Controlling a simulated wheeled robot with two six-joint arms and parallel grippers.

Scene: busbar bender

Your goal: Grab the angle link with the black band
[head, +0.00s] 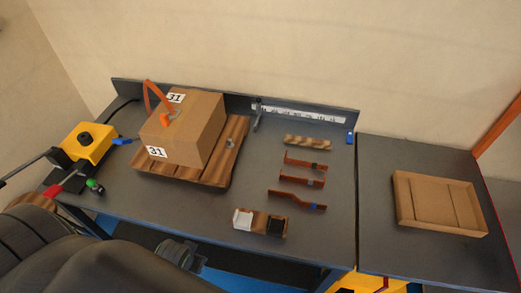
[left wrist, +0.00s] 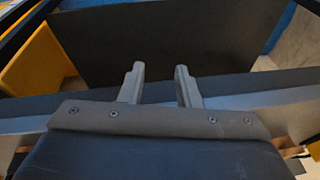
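Several copper-coloured pieces lie on the grey bench in the head view, right of the box. The upper angle link (head: 305,164) has an upturned left end and a dark band near its right end. The middle link (head: 300,180) is similar, also with a dark band; the band colours are hard to tell apart at this size. The lower, stepped link (head: 296,199) has a blue band. My left gripper (left wrist: 158,73) is open and empty in the left wrist view, away from the links. My right gripper is not in view.
A cardboard box (head: 206,131) marked 31 sits on a wooden board (head: 236,146). A yellow device (head: 87,143) with levers stands left. A small holder (head: 260,222) with white and black blocks lies near the front edge. A brown tray (head: 440,202) rests on the right table.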

